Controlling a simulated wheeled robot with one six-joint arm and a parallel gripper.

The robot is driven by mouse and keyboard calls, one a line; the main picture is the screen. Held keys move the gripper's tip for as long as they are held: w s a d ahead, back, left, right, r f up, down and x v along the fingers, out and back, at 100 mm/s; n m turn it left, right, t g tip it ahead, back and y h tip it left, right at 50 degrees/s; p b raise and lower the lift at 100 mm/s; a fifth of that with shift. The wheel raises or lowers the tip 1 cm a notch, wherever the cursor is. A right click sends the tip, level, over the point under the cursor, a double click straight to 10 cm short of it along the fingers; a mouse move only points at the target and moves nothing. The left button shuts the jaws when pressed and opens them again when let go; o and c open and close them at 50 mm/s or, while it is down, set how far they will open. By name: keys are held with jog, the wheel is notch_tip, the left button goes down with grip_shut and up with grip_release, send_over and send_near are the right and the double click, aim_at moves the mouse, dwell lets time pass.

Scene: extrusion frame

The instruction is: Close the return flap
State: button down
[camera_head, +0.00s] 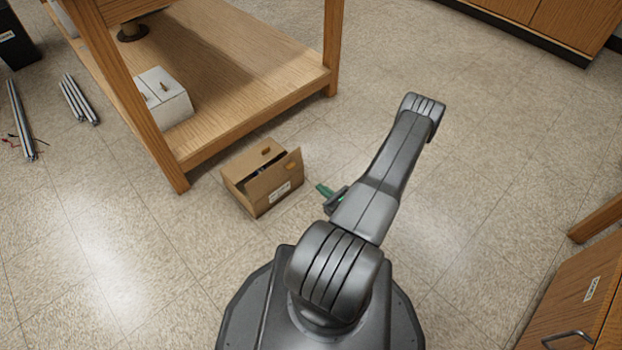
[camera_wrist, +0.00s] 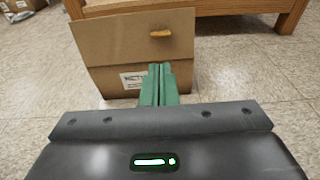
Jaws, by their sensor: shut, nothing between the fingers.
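An open cardboard box (camera_head: 240,193) stands on the floor. Its near flap (camera_head: 286,172) stands raised along the side toward my gripper. In the wrist view the flap (camera_wrist: 115,40) fills the upper middle, with an orange tab (camera_wrist: 161,33) on it. Below the flap's crease, the box's front wall (camera_wrist: 106,80) carries a white label (camera_wrist: 133,79). My gripper (camera_head: 320,187) is to the right of the box in the head view. Its green fingers (camera_wrist: 160,68) are together and empty, pointing at the box front below the tab. I cannot tell whether they touch it. The box's inside is mostly hidden.
A wooden workbench (camera_head: 250,118) with a low shelf stands just behind the box. A white box (camera_head: 165,105) sits on that shelf. Metal extrusions (camera_head: 78,99) lie at the left. A wooden cabinet (camera_head: 580,300) is at the lower right. The floor to the right is clear.

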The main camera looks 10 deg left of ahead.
aim_at(291, 166)
jog(key=b+x, duration=0.3)
jog(key=x, duration=1)
jog(key=shift+a+b, duration=0.2)
jog(key=shift+b, duration=0.1)
jog(key=shift+w+r, duration=0.1)
jog(key=shift+w, duration=0.05)
